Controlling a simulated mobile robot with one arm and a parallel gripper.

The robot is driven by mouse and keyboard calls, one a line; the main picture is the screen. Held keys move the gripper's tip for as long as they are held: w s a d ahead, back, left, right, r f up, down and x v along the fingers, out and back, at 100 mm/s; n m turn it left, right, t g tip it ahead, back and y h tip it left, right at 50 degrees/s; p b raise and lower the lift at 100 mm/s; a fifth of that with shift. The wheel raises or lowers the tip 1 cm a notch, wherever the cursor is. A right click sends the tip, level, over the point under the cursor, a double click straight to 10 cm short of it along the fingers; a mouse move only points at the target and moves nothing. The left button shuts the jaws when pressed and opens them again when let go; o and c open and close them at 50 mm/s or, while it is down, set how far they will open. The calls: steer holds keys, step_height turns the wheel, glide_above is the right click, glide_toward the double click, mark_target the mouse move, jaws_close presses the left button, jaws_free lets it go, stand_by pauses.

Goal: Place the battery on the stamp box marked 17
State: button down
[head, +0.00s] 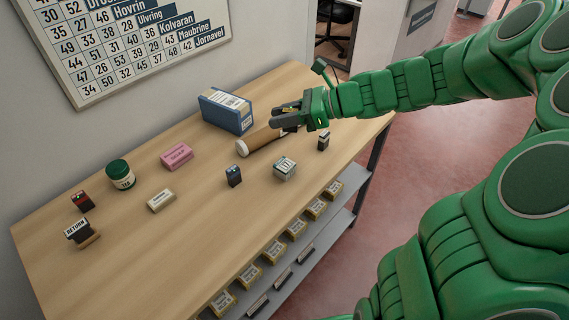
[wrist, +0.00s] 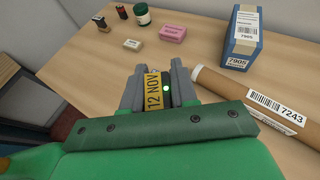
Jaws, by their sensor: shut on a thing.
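My gripper (head: 280,116) is shut on a small yellow piece marked "12 NOV" (wrist: 153,92), held above the counter beside the blue box. A pale cube-shaped box (head: 284,168) stands near the front edge, below my gripper in the head view; its mark looks like 17 but is small. A small black block with a red part (head: 82,201) at the far left looks like a battery; it also shows in the wrist view (wrist: 122,12). Two other small dark blocks stand left (head: 234,176) and right (head: 323,141) of the cube. Which block is the battery is unclear.
A cardboard tube (head: 258,141) lies by my gripper, and a blue box (head: 226,112) stands behind. A green-lidded jar (head: 120,175), pink block (head: 177,156), cream block (head: 161,201) and RETURN stamp (head: 80,233) stand left. The counter's front left is clear.

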steer(key=s+d+f+n+g, duration=0.2)
steer(key=s+g, duration=0.1)
steer(key=s, duration=0.8)
glide_above(278, 164)
steer(key=f, duration=0.9)
steer(key=shift+s+d, duration=0.1)
steer(key=shift+s, duration=0.2)
steer(key=shift+w+f, duration=0.3)
steer(key=shift+f, duration=1.55)
steer(key=shift+f, duration=0.15)
steer(key=c, duration=0.9)
jaws_free()
